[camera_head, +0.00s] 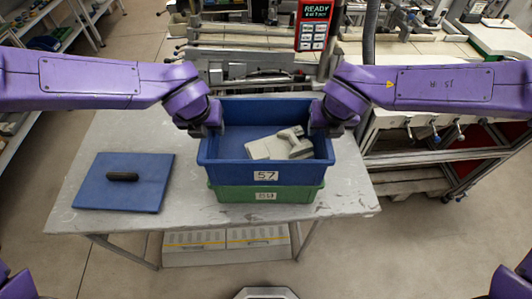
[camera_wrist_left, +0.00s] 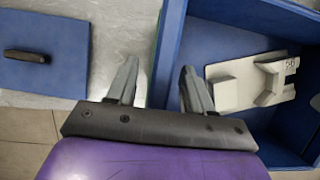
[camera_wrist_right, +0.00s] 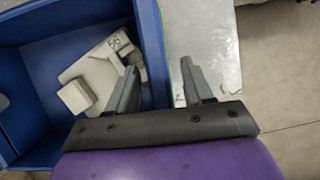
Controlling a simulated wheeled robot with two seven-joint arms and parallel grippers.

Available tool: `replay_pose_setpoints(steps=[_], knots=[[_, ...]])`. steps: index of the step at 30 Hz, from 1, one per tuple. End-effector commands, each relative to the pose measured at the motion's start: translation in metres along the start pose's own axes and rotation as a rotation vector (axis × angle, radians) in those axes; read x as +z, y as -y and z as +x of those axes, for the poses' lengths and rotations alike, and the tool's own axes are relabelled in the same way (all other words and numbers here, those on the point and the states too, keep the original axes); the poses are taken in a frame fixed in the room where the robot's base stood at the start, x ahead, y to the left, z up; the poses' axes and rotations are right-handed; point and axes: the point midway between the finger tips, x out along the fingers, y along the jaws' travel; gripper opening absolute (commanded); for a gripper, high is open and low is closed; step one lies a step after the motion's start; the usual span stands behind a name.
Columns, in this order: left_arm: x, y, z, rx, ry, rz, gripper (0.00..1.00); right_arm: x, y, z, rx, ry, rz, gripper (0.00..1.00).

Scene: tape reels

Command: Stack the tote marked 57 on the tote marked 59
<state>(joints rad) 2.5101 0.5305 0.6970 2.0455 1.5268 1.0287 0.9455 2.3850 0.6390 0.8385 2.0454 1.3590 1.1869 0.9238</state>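The blue tote marked 57 (camera_head: 265,176) sits on top of a green tote (camera_head: 225,194), which shows only as a band below it. The green tote's label is too small to read surely. A pale grey moulded part (camera_head: 272,149) lies inside the blue tote. My left gripper (camera_head: 208,128) is at the tote's left wall; in the left wrist view its fingers (camera_wrist_left: 158,72) straddle that wall, apart, with a gap beside it. My right gripper (camera_head: 332,128) is at the right wall; in the right wrist view its fingers (camera_wrist_right: 158,66) straddle it, also apart.
A blue flat lid (camera_head: 125,190) with a dark handle lies on the grey table (camera_head: 190,203) left of the totes. Behind stand a machine with a READY display (camera_head: 316,14) and a bench at right. The table is clear right of the totes.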

Motion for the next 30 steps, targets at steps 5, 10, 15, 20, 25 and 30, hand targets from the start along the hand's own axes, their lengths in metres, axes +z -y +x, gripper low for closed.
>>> replay_pose_setpoints(steps=[5, 10, 15, 20, 25, 30], knots=[[0.000, 0.000, -0.002, -0.001, 0.001, 0.000, 0.51, 0.000, 0.000, -0.001, 0.000, 0.000, 0.000, 0.51], [0.002, 0.000, -0.028, -0.002, 0.005, 0.000, 0.51, 0.000, 0.000, -0.001, 0.000, 0.000, 0.000, 0.51], [0.002, 0.000, -0.072, -0.003, 0.005, -0.002, 0.51, 0.000, 0.000, 0.000, 0.000, 0.000, 0.000, 0.51], [0.002, 0.000, -0.105, -0.001, 0.003, -0.001, 0.51, 0.000, 0.000, 0.000, 0.000, 0.000, 0.000, 0.51], [0.001, 0.000, -0.119, 0.000, -0.001, -0.001, 0.51, 0.000, 0.000, -0.002, 0.001, 0.001, 0.000, 0.51], [0.001, 0.000, -0.120, 0.000, -0.001, 0.000, 0.51, 0.000, 0.000, -0.030, 0.002, 0.005, 0.001, 0.51]])
